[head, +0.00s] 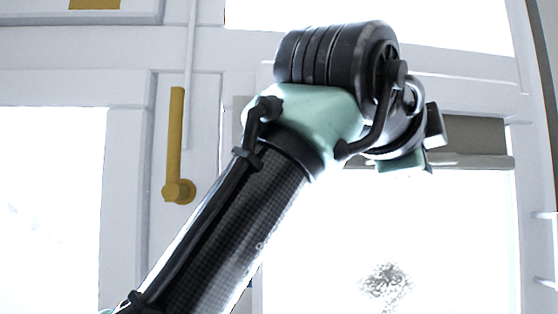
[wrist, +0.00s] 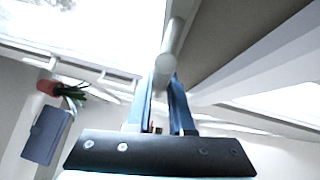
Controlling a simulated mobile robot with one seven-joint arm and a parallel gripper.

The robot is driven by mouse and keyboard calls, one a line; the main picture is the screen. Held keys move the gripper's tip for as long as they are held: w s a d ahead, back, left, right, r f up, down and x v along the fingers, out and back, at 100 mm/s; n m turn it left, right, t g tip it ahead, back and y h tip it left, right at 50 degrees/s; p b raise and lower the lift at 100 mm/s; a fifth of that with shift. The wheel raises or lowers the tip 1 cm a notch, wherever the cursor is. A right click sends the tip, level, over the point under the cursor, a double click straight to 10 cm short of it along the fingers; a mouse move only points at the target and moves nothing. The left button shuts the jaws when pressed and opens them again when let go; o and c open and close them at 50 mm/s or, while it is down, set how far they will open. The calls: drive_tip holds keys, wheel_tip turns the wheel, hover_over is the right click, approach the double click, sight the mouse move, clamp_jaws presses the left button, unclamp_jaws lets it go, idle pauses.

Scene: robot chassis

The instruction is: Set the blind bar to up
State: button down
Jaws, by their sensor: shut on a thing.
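The blind bar (head: 480,161) is a pale rounded rail along the lower edge of a short grey-brown blind (head: 475,134), high on the right window. The bar also shows in the wrist view (wrist: 174,45), running down between my fingers. My gripper (wrist: 164,85) is shut on the bar, with one blue-grey finger on each side. In the head view my arm covers the left part of the blind and my fingertips are hidden. The glass below the bar is bright and uncovered.
A yellow window handle (head: 175,150) stands upright on the white frame left of my arm. A potted plant (wrist: 60,90) and a blue-grey box-like thing (wrist: 47,135) show in the wrist view.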

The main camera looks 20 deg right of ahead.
idle(0.4)
drive_tip(key=shift+r, duration=2.65)
drive_tip(key=c, duration=0.8)
unclamp_jaws()
drive_tip(key=shift+f, duration=0.1)
drive_tip(key=shift+s+a+b, duration=0.15)
drive_tip(key=shift+a+b, duration=0.15)
drive_tip(key=b+v, duration=0.5)
drive_tip(key=v, duration=0.7)
drive_tip(key=shift+a, duration=0.15)
drive_tip(key=shift+s, duration=0.1)
